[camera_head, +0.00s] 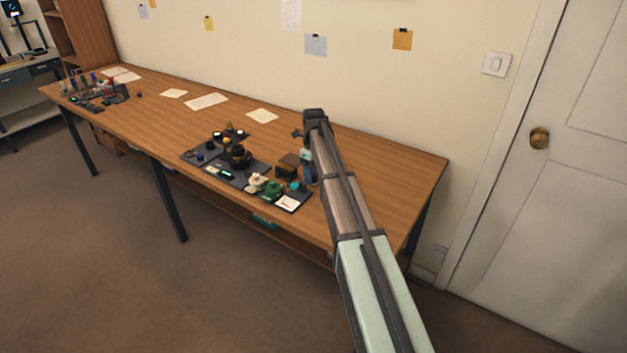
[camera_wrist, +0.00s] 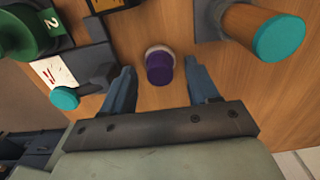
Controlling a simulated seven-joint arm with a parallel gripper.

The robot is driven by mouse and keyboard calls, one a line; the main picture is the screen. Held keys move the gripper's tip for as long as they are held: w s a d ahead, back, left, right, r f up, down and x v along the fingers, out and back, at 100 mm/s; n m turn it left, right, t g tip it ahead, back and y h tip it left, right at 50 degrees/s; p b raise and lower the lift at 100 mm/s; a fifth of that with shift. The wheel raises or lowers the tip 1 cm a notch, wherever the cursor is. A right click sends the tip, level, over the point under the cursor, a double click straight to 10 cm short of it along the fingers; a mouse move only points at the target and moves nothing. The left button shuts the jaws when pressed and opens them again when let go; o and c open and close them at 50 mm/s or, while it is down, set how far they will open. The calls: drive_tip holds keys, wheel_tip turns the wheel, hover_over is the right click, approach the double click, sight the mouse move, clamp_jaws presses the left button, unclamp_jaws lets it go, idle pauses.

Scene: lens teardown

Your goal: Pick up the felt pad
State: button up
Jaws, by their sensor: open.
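In the wrist view, a purple round-topped piece (camera_wrist: 159,68) with a pale ring at its far end stands on the wooden table, between and slightly beyond my fingertips. No piece is clearly marked as the felt pad, so I cannot tell whether this is it. My gripper (camera_wrist: 162,80) is open, with one blue finger on each side of the purple piece and visible gaps to both. Nothing is held. In the head view my gripper (camera_head: 311,177) hangs at the right end of the dark tray, partly hidden by my arm.
In the wrist view, a wooden cylinder with a teal end (camera_wrist: 279,38) lies to the right. A green piece marked 2 (camera_wrist: 30,32), a teal disc (camera_wrist: 64,98) and a white card (camera_wrist: 54,72) are left. The dark tray (camera_head: 189,155) holds several parts.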

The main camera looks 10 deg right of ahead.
sight(314, 174)
drive_tip(key=shift+f, duration=0.65)
clamp_jaws()
wheel_tip(314, 174, up, 10)
drive_tip(key=shift+r, duration=0.1)
idle(0.6)
